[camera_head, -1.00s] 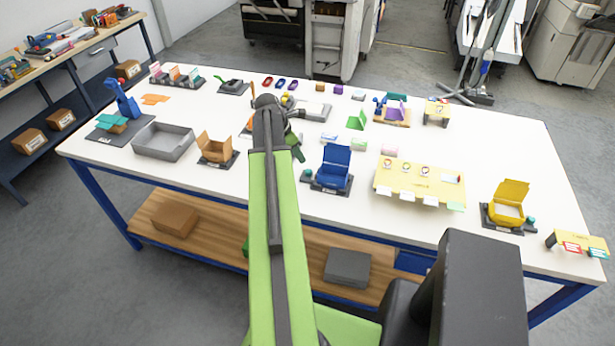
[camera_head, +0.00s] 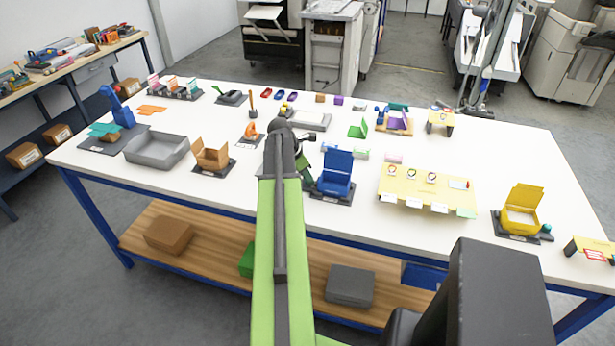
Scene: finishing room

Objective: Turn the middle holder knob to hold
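A yellow panel (camera_head: 450,197) lies on the white table, right of centre. Three round dial-like knobs with pale faces sit in a row along its back part. The middle knob (camera_head: 411,175) is between the left knob (camera_head: 391,171) and the right knob (camera_head: 432,178). Their settings are too small to read. My green and dark arm reaches over the table's front edge, left of the panel. My gripper (camera_head: 303,160) is near the arm's far end, just left of the blue box and apart from the panel. Its fingers are too small and partly hidden to judge.
An open blue box (camera_head: 336,170) stands between my arm and the panel. A yellow box (camera_head: 521,212) stands right of the panel. A grey tray (camera_head: 157,150) and a brown box (camera_head: 211,156) are at left. White table surface (camera_head: 500,145) is clear behind the panel's right side.

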